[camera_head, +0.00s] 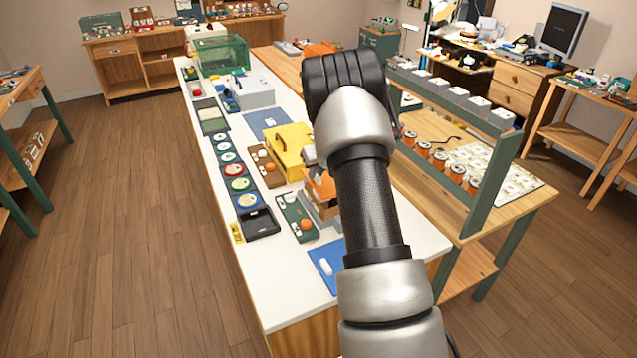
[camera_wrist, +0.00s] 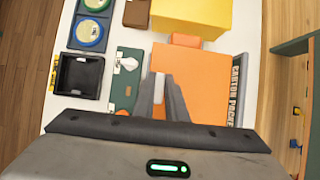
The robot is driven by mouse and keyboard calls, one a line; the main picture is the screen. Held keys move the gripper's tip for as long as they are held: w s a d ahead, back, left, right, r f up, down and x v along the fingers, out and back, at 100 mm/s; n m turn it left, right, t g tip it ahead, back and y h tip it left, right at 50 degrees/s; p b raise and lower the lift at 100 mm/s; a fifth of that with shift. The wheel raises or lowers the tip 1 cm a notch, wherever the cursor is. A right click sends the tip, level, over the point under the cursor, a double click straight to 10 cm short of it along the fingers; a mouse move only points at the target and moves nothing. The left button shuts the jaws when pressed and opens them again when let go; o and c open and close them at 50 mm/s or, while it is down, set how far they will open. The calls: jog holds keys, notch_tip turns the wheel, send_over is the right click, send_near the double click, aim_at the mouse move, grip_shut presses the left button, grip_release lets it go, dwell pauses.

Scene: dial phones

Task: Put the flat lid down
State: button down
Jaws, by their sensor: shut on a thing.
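The flat lid looks to be the orange panel (camera_wrist: 205,82) in the wrist view. My gripper (camera_wrist: 164,84) is shut on it near its left side. The fingers cover part of that edge, so the exact contact is hidden. In the head view the orange lid (camera_head: 319,186) shows beside my arm, above a grey and orange box on the white counter. My arm hides much of this. I cannot tell whether the lid touches the box.
A yellow case (camera_head: 291,148) stands just behind. A green tray (camera_head: 297,217) with an orange knob lies left of the box, and a black tray (camera_head: 262,224) farther left. A blue mat (camera_head: 328,262) with a white piece lies in front. A green-framed rack (camera_head: 480,190) stands at right.

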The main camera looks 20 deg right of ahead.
aim_at(317, 183)
jog(key=shift+f, duration=1.9)
jog(key=shift+f+b, duration=0.3)
jog(key=shift+f, duration=0.15)
jog(key=c, duration=1.8)
grip_release()
jog(key=shift+o, duration=0.2)
